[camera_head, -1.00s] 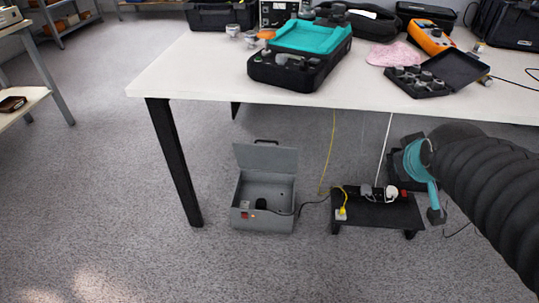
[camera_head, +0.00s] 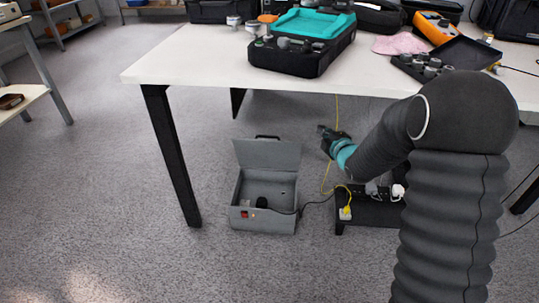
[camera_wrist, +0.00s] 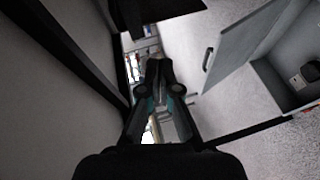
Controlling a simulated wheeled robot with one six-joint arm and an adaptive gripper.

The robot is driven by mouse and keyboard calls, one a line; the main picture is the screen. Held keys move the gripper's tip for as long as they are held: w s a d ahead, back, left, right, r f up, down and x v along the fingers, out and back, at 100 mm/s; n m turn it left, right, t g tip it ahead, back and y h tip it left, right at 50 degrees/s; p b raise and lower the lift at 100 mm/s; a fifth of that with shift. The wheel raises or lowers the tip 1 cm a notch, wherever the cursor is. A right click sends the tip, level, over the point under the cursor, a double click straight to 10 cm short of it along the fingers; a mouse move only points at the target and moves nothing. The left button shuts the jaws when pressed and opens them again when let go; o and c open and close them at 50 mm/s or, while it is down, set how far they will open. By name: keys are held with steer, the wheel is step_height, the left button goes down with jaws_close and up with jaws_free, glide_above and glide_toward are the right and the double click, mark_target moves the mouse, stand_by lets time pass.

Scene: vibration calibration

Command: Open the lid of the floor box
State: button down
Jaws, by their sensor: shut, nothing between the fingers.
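The grey floor box (camera_head: 262,220) stands on the carpet under the table, left of my arm. Its lid (camera_head: 268,154) is raised and stands upright at the back, with a dark handle on its far edge. The box is open at the top, and a dark object and a cable lie inside. My gripper (camera_head: 325,131) is shut and empty, right of the lid and apart from it, under the table. In the wrist view my gripper (camera_wrist: 158,66) points past the raised lid (camera_wrist: 235,50), whose handle shows beside it. The open box (camera_wrist: 290,75) is at the right there.
The white table (camera_head: 190,62) is above, with a black leg (camera_head: 172,155) left of the box. A low black stand (camera_head: 370,208) with a power strip and yellow cable is right of the box. The carpet in front of the box is clear.

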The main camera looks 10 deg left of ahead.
steer(key=a+f+n+y+b, duration=0.2)
steer(key=a+f+n+y, duration=0.4)
steer(key=f, duration=0.6)
steer(key=n+g+y+b, duration=0.1)
steer(key=n+y+b, duration=0.1)
steer(key=n+y, duration=0.15)
glide_toward(263, 145)
steer(key=a, duration=0.4)
steer(key=shift+w+a+r, duration=0.15)
steer(key=shift+w+r, duration=0.2)
steer(key=shift+w, duration=0.2)
steer(key=shift+w+a+r, duration=0.15)
steer(key=shift+w+r, duration=0.25)
steer(key=shift+w, duration=0.15)
steer(key=shift+w+a+r, duration=0.1)
steer(key=shift+w+r, duration=0.15)
steer(key=shift+w, duration=0.35)
steer(key=shift+h, duration=0.25)
